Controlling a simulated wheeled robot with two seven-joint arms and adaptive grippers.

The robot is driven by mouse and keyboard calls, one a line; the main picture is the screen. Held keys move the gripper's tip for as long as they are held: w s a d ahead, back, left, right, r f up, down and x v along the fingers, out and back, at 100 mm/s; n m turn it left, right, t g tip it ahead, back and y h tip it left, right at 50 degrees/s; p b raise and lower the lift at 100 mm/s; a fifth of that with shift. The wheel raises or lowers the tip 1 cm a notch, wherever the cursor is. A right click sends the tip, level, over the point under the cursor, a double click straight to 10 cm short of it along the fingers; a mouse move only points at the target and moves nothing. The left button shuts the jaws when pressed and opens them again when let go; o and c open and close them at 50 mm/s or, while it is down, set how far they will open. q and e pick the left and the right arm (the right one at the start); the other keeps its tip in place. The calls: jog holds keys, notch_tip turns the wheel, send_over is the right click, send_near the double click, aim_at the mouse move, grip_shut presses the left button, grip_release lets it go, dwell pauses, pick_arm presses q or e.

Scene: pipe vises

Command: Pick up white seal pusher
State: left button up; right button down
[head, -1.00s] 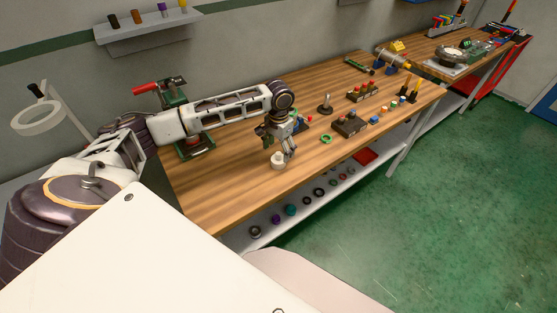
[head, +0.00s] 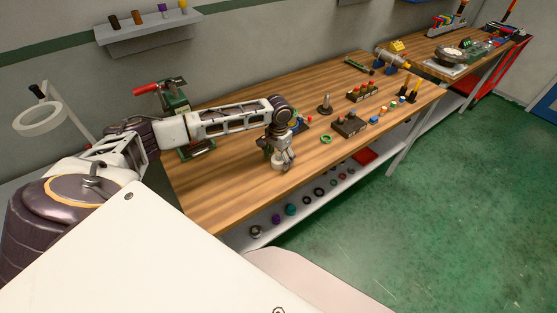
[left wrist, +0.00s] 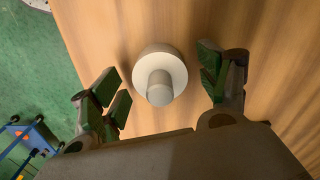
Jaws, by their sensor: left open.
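The white seal pusher (left wrist: 160,74) stands on the wooden workbench, a round disc with a narrower knob on top. In the left wrist view it sits between the spread fingers of my left gripper (left wrist: 157,97), apart from both. In the head view my left gripper (head: 284,164) points down right over the white seal pusher (head: 277,166), hiding part of it. The gripper is open and empty. My right gripper is not in view.
A green ring (head: 327,139) and a dark block with colored knobs (head: 350,125) lie to the right on the workbench (head: 225,195). A green vise with a red handle (head: 172,97) stands behind my arm. The bench's front edge is close to the pusher.

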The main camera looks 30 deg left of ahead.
aim_at(278, 154)
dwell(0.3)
pick_arm(q)
jog(key=shift+c, duration=0.5)
jog(key=c, duration=1)
jog(key=shift+r, duration=0.15)
notch_tip(278, 154, up, 10)
jog(key=shift+f, duration=0.1)
jog(key=shift+s+a+r+p, duration=0.45)
jog(key=shift+s+p, duration=0.15)
jog(key=shift+p, duration=0.5)
